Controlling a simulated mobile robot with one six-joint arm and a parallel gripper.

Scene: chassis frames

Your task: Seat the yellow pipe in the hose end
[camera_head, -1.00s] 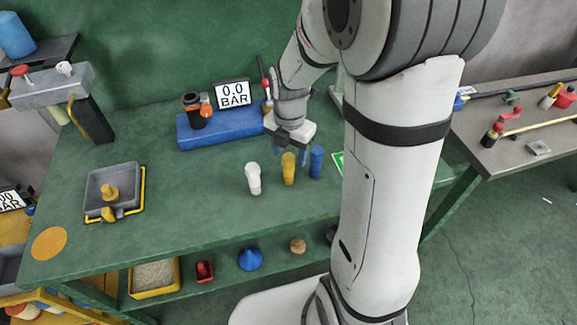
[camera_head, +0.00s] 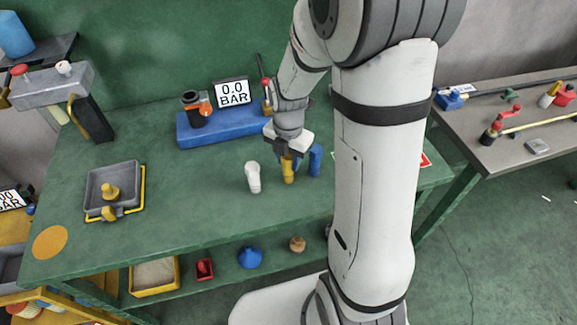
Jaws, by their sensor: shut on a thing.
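The yellow pipe (camera_head: 288,174) stands upright on the green bench between a white pipe and a blue pipe. My gripper (camera_head: 289,160) points down over it and is shut on its upper part. The pipe's lower end still appears to be at the bench top. A dark hose-like piece with an orange clamp (camera_head: 197,110) stands on the blue block at the back of the bench; I cannot tell whether this is the hose end.
The white pipe (camera_head: 253,177) and blue pipe (camera_head: 315,160) stand close on either side. A gauge reading 0.0 BAR (camera_head: 233,92) stands behind the blue block (camera_head: 220,130). A grey tray (camera_head: 95,188) with yellow parts is at left. The bench middle (camera_head: 190,200) is clear.

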